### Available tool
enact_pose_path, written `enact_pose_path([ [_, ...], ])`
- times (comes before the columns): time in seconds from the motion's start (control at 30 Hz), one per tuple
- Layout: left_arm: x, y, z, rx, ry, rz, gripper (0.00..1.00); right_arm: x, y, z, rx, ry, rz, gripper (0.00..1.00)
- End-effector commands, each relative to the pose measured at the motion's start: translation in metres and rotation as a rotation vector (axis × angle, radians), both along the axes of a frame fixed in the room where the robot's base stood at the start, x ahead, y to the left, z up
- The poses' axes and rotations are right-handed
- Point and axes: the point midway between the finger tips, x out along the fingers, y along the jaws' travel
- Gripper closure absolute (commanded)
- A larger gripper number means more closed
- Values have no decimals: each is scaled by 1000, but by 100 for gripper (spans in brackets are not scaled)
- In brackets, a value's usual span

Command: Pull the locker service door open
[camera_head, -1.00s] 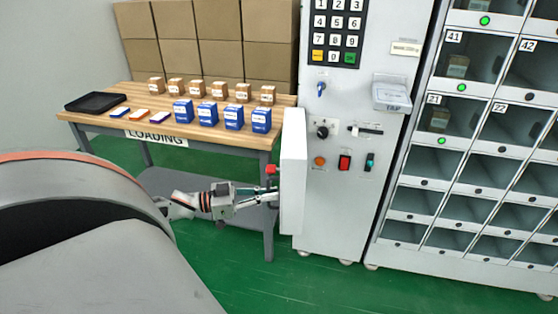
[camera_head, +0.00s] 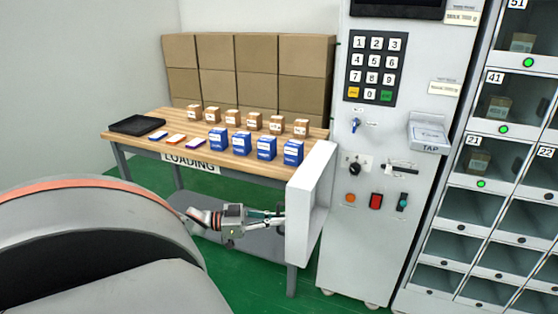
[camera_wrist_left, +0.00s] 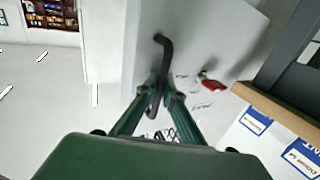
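The service door (camera_head: 306,205) is a pale, thick panel at the left edge of the grey locker cabinet (camera_head: 375,250). It stands out from the cabinet front, and part of its inner side shows in the head view. My left gripper (camera_head: 280,215) is at the door's outer face, left of the panel. In the left wrist view my left gripper (camera_wrist_left: 161,90) has its fingers closed around the dark bent door handle (camera_wrist_left: 164,50). A red part (camera_wrist_left: 213,85) sits on the door face (camera_wrist_left: 200,35) beside the handle. My right gripper is not in view.
A wooden loading table (camera_head: 255,165) with blue boxes (camera_head: 266,147), small brown boxes (camera_head: 254,120) and a black tray (camera_head: 135,124) stands behind the door and my left arm. The cabinet front has a keypad (camera_head: 375,68) and open compartments (camera_head: 490,160). Green floor (camera_head: 235,285) shows below.

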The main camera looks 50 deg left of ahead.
Motion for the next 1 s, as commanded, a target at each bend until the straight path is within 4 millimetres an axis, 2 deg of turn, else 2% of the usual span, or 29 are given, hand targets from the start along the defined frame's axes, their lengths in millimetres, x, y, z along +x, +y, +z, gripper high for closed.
enact_pose_path([
  [0.47, -7, 4, -2, 0, 5, 0, 86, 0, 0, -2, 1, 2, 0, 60],
  [0.57, -18, 11, -3, 1, 7, 1, 86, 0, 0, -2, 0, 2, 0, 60],
  [1.0, -88, 56, -3, 1, 8, 1, 86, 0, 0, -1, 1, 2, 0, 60],
])
